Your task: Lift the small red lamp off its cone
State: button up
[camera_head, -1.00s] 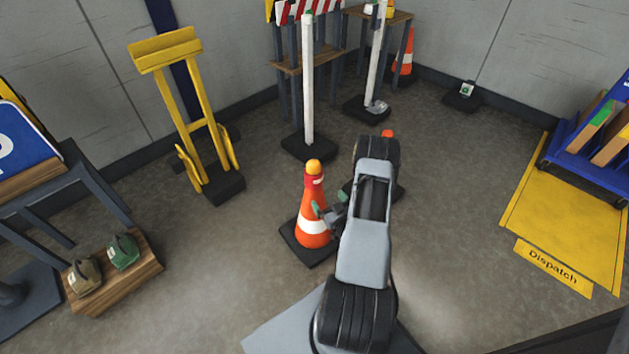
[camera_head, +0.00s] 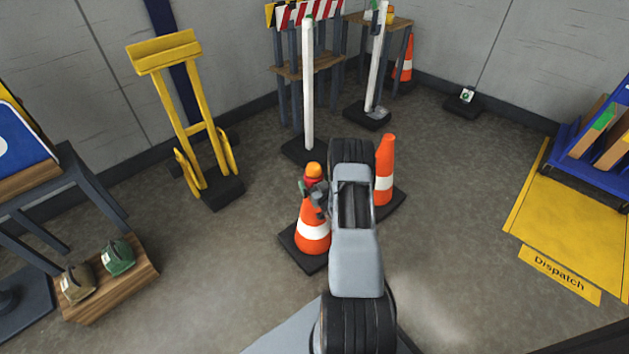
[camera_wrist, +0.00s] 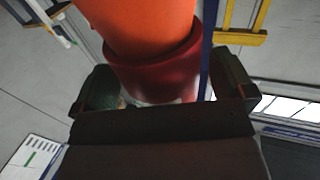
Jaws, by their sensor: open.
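The small red lamp (camera_head: 313,171) with an orange dome sits on top of the orange-and-white cone (camera_head: 313,237), which stands upright on a dark base. My gripper (camera_head: 312,194) is at the lamp's height, with its jaws around the lamp's red lower part. In the wrist view, which appears upside down, the lamp's red body (camera_wrist: 163,77) lies between the two open fingers of my gripper (camera_wrist: 165,88). The cone's orange surface (camera_wrist: 140,22) fills the top middle. The lamp's dome is hidden there.
A second orange cone (camera_head: 385,165) stands close behind my arm, to the right. A white post (camera_head: 308,90) and a yellow trolley (camera_head: 195,120) stand behind. A wooden board (camera_head: 120,285) holds two small objects at lower left. The floor between the cones and yellow dispatch mat (camera_head: 560,235) is clear.

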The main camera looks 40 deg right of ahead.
jog(key=shift+w+d, duration=0.1)
jog(key=shift+w, duration=0.6)
jog(key=c, duration=1.1)
